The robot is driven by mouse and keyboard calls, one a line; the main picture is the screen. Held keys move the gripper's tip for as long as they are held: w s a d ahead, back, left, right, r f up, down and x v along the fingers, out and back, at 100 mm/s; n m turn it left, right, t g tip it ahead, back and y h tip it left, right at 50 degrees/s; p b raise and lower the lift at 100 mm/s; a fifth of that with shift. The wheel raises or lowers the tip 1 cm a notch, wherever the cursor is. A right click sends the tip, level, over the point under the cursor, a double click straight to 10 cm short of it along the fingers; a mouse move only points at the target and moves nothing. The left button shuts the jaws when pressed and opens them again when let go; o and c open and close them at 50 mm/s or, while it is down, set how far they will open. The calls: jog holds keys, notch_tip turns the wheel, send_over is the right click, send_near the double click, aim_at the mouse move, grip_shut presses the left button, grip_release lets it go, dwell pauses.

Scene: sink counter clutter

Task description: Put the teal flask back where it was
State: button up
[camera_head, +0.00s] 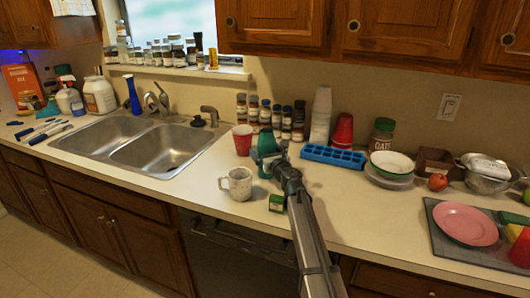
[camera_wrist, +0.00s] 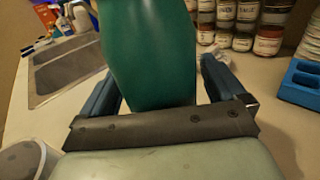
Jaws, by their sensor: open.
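The teal flask (camera_head: 266,150) stands upright on the counter in the head view, between the red cup and my arm. In the wrist view the teal flask (camera_wrist: 150,55) fills the upper middle, between the two blue fingers. My gripper (camera_wrist: 162,85) is open around it, with a visible gap on the right side. In the head view my gripper (camera_head: 275,160) is at the flask and hides part of its lower right side. The flask's base is hidden behind the gripper in the wrist view.
A speckled mug (camera_head: 238,184) stands left of the flask, and a small green box (camera_head: 277,203) lies in front. A red cup (camera_head: 242,140) and spice jars (camera_head: 265,112) stand behind. A blue ice tray (camera_head: 334,156) lies to the right. The sink (camera_head: 170,150) is at left.

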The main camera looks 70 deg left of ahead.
jog(key=d, duration=1.1)
